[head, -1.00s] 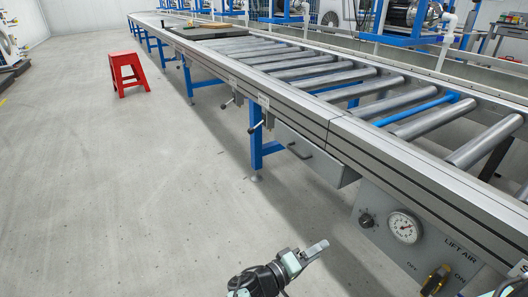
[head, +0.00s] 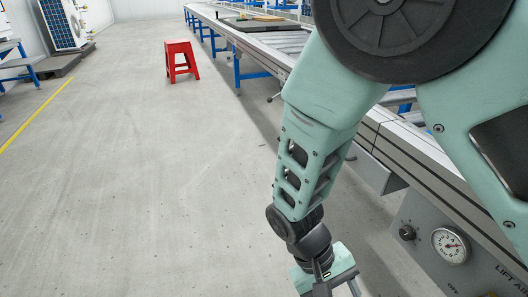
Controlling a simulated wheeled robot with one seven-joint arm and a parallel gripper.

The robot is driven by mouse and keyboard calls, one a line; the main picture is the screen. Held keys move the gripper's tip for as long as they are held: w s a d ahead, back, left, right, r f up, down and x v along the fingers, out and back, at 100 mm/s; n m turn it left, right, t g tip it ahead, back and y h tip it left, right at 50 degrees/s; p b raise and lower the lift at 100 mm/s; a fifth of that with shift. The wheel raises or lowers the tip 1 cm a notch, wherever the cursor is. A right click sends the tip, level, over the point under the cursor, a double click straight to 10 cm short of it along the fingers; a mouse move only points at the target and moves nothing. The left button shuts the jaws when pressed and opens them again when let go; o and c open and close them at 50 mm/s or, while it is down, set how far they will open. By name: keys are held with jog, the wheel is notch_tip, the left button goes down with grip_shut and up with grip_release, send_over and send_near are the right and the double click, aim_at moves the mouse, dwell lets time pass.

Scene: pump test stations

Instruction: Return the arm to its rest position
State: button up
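My arm fills the right half of the head view, its pale green links bent downward in front of the conveyor. My gripper (head: 337,287) hangs at the bottom edge of the view, over the grey floor to the left of the conveyor. Its fingertips are cut off by the picture's edge, so I cannot tell whether it is open or shut. No held object shows.
The roller conveyor (head: 262,48) runs along the right, partly hidden by my arm. Its control panel with a pressure gauge (head: 450,245) is at lower right. A red stool (head: 181,62) stands left of the conveyor. The floor (head: 130,190) at left is clear, with a yellow line.

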jog(key=s+r+n+t+y+p, duration=0.1)
jog(key=r+n+t+y+p, duration=0.1)
jog(key=r+p, duration=1.7)
jog(key=s+r+n+t+y+p, duration=0.2)
jog(key=r+p, duration=1.6)
jog(key=r, duration=1.9)
jog(key=shift+s+n+t+y+p, duration=0.2)
jog(key=shift+n+t+y+p, duration=0.15)
jog(key=shift+y, duration=0.55)
jog(key=shift+s+d, duration=0.1)
jog(key=shift+d, duration=0.1)
